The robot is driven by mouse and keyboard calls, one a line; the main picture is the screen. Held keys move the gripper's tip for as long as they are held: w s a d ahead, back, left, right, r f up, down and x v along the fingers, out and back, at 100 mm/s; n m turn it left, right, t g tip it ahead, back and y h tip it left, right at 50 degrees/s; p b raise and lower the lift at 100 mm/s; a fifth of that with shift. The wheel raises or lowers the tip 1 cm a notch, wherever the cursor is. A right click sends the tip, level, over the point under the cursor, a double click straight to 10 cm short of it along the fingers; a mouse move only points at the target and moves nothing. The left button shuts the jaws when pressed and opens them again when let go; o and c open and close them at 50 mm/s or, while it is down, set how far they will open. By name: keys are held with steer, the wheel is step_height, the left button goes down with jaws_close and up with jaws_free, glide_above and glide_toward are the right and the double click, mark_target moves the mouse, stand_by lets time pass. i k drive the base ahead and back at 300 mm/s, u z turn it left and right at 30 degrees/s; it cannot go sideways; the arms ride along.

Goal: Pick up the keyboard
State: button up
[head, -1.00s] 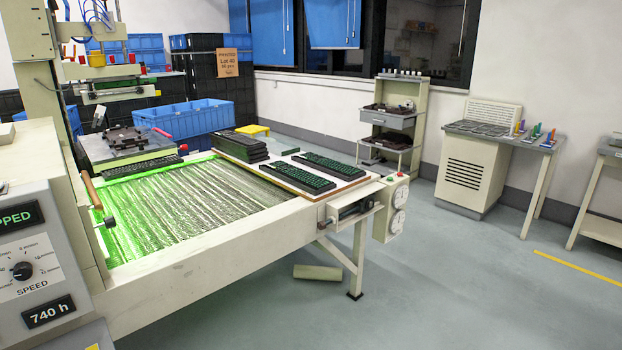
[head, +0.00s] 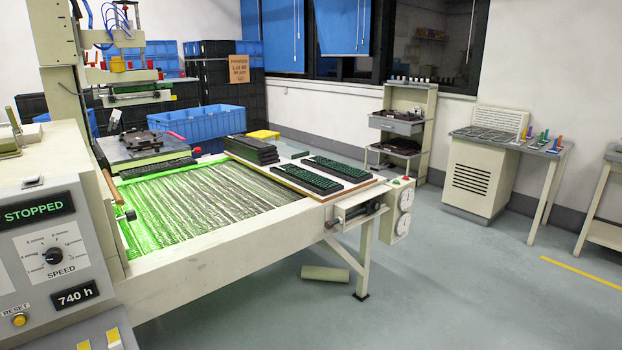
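Two dark keyboards with green-tinted keys lie flat and apart on a pale board (head: 330,196) at the far end of the machine's belt. One is the nearer-left keyboard (head: 308,180); the other is the farther-right keyboard (head: 338,168). A stack of dark keyboards (head: 252,150) sits at the left of the same board. Another dark keyboard (head: 158,168) lies at the front edge of the printing station on the left. The frames do not show which keyboard is meant. My gripper is out of view.
The belt (head: 205,205) is lit green at its left side. A control panel (head: 50,245) reading STOPPED stands close at left. A pale roll (head: 325,273) lies on the floor under the machine.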

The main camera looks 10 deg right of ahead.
mark_target(317, 184)
steer(key=u, duration=0.1)
steer(key=i, duration=0.95)
steer(key=z, duration=0.05)
